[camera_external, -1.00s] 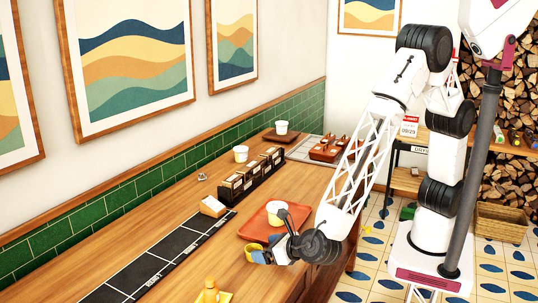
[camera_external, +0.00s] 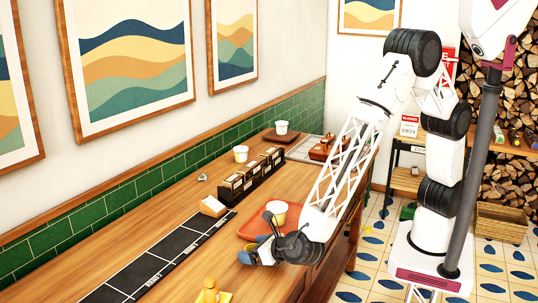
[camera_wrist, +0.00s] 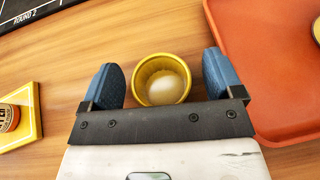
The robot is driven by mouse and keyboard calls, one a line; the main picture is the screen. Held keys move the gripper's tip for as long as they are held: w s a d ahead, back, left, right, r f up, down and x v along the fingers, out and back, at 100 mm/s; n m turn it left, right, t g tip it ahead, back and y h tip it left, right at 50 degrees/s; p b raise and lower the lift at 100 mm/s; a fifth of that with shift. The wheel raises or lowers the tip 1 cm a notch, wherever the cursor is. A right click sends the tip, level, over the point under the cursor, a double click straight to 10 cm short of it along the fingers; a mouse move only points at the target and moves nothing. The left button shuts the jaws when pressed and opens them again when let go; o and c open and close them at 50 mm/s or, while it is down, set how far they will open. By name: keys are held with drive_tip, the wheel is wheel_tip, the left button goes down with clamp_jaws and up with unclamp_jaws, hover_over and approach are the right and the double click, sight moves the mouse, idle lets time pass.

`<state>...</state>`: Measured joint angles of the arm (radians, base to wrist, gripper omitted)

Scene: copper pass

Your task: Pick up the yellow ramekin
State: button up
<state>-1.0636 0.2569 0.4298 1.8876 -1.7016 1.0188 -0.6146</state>
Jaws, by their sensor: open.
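The yellow ramekin (camera_wrist: 162,80) stands upright on the wooden counter and looks empty, with its open top facing my wrist camera. My gripper (camera_wrist: 163,74) is open, with one blue finger on each side of the ramekin and a gap on both sides. The near side of the ramekin is cut off by the dark gripper bar. In the external view my gripper (camera_external: 255,254) is low over the counter near the tray, and it hides the ramekin there.
An orange tray (camera_wrist: 270,85) lies right of the ramekin; in the external view it holds a pale cup (camera_external: 277,208). A black mat (camera_external: 150,268) and a box row (camera_external: 250,175) are farther along.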

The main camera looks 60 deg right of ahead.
drive_tip(key=c, duration=1)
drive_tip(key=shift+r, duration=0.1)
wheel_tip(320, 180, up, 10)
idle(0.4)
idle(0.5)
